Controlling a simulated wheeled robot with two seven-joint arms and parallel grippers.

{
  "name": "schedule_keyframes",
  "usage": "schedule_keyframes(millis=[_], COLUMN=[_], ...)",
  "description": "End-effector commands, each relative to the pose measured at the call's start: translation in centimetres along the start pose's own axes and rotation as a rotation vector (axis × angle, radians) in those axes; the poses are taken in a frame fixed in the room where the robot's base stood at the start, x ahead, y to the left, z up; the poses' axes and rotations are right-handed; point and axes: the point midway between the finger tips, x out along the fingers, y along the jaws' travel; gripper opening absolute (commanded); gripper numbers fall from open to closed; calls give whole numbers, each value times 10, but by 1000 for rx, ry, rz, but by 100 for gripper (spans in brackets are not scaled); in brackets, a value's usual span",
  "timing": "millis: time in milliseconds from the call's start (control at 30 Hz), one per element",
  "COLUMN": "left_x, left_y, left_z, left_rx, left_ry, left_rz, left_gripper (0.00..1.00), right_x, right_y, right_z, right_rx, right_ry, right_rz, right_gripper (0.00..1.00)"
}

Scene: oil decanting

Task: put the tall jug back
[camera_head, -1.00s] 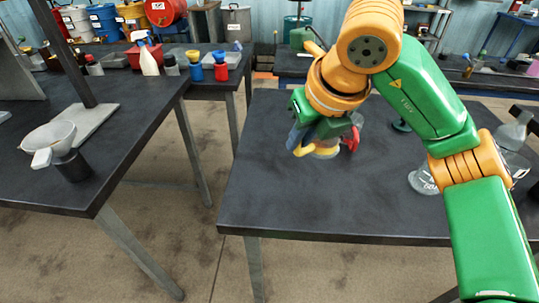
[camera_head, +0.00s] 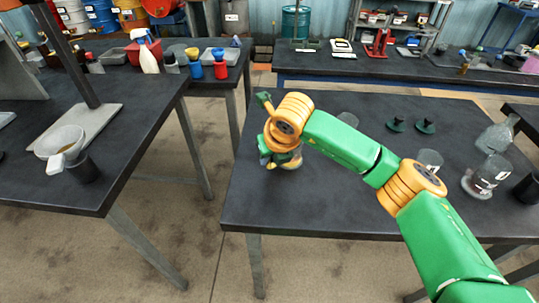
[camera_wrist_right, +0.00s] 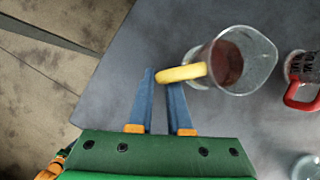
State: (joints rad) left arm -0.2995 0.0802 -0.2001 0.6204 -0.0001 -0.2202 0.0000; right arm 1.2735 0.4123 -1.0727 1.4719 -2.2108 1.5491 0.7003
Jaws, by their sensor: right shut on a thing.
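A clear glass jug (camera_wrist_right: 232,62) with a yellow handle and dark reddish-brown liquid stands out in the right wrist view. My right gripper (camera_wrist_right: 165,75) is shut on its yellow handle. In the head view my right gripper (camera_head: 275,152) is low over the left part of the dark middle table (camera_head: 290,215). The jug's glass (camera_head: 291,163) shows only partly below it, largely hidden by the gripper. I cannot tell whether its base touches the tabletop. My left gripper is out of view.
A red-handled glass vessel (camera_wrist_right: 301,68) stands close to the jug. Dark green round pieces (camera_head: 397,124), a beaker (camera_head: 430,160) and a flask (camera_head: 485,181) are to the right. The table's front left is clear.

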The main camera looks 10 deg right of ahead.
Motion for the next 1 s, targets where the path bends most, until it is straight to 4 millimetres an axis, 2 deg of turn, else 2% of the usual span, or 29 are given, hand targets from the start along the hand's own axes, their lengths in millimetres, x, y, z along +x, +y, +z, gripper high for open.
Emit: schedule_keyframes(millis=[133,167,233,267,500,600,667,767,1000], left_x=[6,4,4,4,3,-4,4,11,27], left_y=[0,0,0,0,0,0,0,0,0], left_z=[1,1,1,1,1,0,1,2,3], left_rx=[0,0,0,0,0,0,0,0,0], left_ry=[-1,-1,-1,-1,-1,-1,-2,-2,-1], left_rz=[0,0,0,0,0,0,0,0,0], left_gripper=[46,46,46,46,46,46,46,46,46], right_x=[4,3,2,2,2,-4,-7,-26,-86], right_y=[0,0,0,0,0,0,0,0,0], right_z=[-2,-2,-1,-1,-1,2,1,0,0], right_rx=[0,0,0,0,0,0,-1,-1,0], right_ry=[-2,0,0,0,0,0,-4,-7,-7], right_rz=[0,0,0,0,0,0,1,0,0], right_gripper=[0,25,44,47,47,47,47,47,47])
